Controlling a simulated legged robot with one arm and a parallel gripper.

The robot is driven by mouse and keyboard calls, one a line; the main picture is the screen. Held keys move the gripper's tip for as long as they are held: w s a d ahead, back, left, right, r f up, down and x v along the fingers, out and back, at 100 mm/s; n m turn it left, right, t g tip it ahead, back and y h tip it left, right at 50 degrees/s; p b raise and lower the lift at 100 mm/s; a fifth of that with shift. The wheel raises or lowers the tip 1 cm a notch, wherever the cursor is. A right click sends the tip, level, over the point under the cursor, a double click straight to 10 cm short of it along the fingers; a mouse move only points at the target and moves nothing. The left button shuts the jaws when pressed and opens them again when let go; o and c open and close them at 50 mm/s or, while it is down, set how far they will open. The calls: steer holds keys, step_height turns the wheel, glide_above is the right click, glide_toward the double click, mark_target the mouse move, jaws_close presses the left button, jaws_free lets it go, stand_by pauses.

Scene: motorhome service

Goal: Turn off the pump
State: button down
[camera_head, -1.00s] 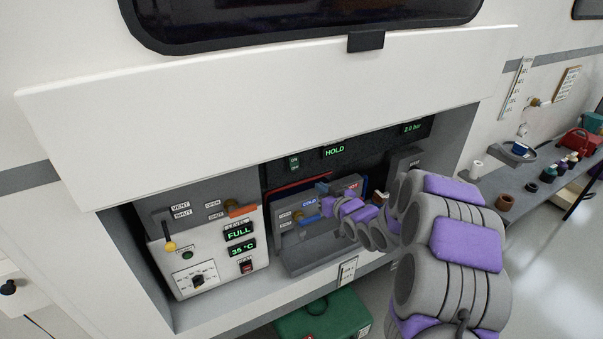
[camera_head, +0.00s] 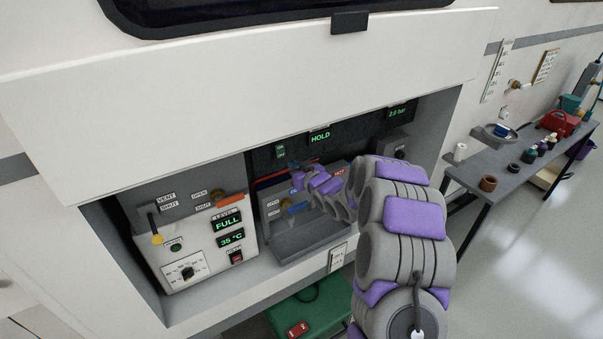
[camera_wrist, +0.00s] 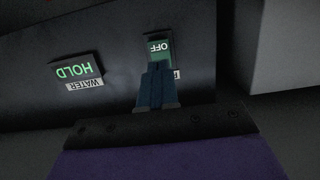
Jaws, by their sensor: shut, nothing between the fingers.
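A small green switch marked OFF (camera_wrist: 158,48) is on the dark panel in the wrist view, its text upside down. It also shows in the head view (camera_head: 280,151). A white label (camera_wrist: 177,74) beside it is mostly hidden by my fingers, so I cannot read it. My gripper (camera_wrist: 155,68) is shut and empty, its blue fingertips over the switch's lower edge in the wrist view. I cannot tell whether they touch it. In the head view my gripper (camera_head: 295,166) is just below and right of the switch.
A HOLD display (camera_wrist: 75,71) labelled WATER is beside the switch. A 2.0 bar display (camera_head: 401,114) is further right. The tray (camera_head: 303,240) is below my arm. A left panel (camera_head: 205,243) carries FULL and 35 °C displays. The raised white hatch (camera_head: 240,90) overhangs the bay.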

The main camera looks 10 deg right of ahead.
mark_target(280, 154)
steer(key=shift+b+x, duration=0.55)
steer(key=shift+x, duration=2.8)
steer(key=shift+f, duration=0.1)
steer(key=shift+w+f+t+b, duration=0.1)
steer(key=shift+t+b, duration=0.2)
steer(key=shift+w+f+t+y+b, duration=0.15)
steer(key=shift+t+y+b, duration=0.2)
steer(key=shift+t, duration=0.35)
steer(key=shift+r, duration=0.35)
